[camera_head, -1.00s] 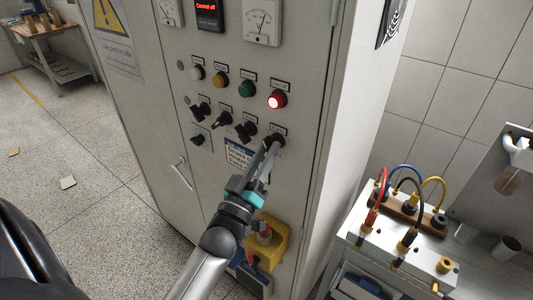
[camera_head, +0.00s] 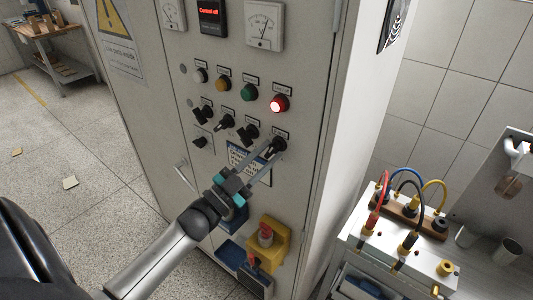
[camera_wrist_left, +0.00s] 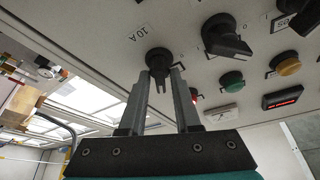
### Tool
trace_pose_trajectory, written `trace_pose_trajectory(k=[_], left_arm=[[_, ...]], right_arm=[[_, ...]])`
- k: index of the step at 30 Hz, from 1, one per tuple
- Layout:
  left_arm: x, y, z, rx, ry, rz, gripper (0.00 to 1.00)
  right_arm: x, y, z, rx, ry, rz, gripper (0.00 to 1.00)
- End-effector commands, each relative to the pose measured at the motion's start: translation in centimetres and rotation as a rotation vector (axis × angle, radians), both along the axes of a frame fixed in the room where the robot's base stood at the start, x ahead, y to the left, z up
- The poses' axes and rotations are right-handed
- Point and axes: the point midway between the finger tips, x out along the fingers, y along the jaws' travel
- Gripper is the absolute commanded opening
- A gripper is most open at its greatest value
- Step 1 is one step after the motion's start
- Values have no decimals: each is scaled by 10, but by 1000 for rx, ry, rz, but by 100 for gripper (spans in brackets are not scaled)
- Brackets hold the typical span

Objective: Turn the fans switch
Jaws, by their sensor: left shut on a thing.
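The grey control cabinet (camera_head: 150,110) carries a row of black rotary switches below a row of round buttons. Their small labels are too small to read in the head view, so I cannot tell which is marked fans. My left gripper (camera_head: 270,150) is shut on the rightmost black switch (camera_head: 278,144), under the lit red button (camera_head: 279,103). In the left wrist view its two fingers (camera_wrist_left: 161,80) stand on either side of the black switch knob (camera_wrist_left: 158,58), beside a "10 A" label. My right gripper is out of view.
Other switches (camera_head: 247,134) sit close to the left of the held one. A yellow box (camera_head: 283,243) with a red knob is mounted lower on the cabinet. A white unit (camera_head: 400,262) with coloured cables stands at the right. Open floor (camera_head: 95,215) lies to the left.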

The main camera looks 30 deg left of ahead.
Motion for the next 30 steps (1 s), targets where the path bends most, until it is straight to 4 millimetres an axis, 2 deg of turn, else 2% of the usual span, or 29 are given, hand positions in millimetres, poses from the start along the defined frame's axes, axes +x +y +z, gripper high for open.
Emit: trace_pose_trajectory(k=[12,30], left_arm=[[0,2,1,261,-17,1,0],[0,2,0,327,-24,1,0]], right_arm=[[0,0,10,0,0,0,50],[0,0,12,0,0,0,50]])
